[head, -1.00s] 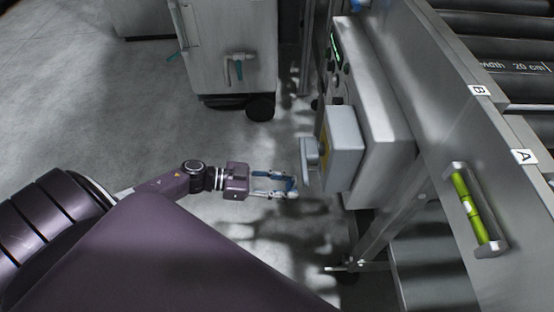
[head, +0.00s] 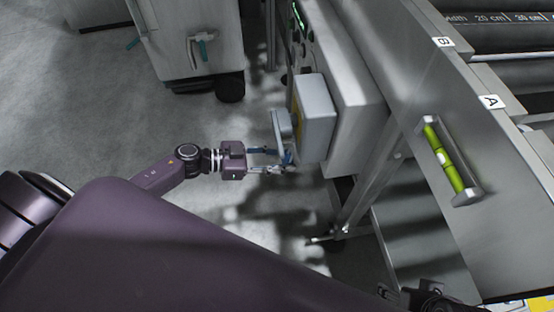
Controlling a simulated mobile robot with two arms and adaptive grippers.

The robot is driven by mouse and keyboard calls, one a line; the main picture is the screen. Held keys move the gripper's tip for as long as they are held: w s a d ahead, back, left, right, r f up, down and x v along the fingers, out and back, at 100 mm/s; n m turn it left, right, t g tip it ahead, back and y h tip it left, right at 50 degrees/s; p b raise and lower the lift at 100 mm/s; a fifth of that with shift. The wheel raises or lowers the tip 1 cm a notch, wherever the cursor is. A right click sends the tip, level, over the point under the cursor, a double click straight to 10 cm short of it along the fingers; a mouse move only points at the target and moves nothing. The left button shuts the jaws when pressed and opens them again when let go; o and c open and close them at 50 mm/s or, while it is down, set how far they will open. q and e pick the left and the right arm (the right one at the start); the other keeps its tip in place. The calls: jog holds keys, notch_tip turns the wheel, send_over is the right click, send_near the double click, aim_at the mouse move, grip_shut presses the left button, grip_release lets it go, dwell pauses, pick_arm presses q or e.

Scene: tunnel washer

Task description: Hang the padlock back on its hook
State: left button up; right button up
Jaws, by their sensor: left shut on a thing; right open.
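My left gripper (head: 282,162) reaches in from the left and is shut on a small blue object (head: 288,156), probably the padlock, partly hidden by the fingers. The gripper is close beside the grey switch box (head: 316,117) and its protruding grey handle (head: 282,136). The blue object is near the handle's lower end; I cannot tell if they touch. I cannot make out the hook. My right gripper (head: 428,298) shows only as a dark part at the bottom edge, open, with nothing visible in it.
The switch box sits on a steel control cabinet (head: 352,75) beside the conveyor frame (head: 400,60). A green level vial (head: 444,160) is set in the frame. A wheeled steel cart (head: 200,45) stands at the back left. Open floor lies left of the box.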

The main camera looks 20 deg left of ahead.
pick_arm(q)
jog(key=shift+r+x, duration=0.2)
jog(key=shift+x, duration=0.65)
jog(key=x, duration=0.3)
jog(key=shift+w+d+f+b, duration=0.2)
jog(key=shift+d+f+b, duration=0.05)
jog(key=shift+f+b, duration=0.1)
jog(key=o, duration=1.3)
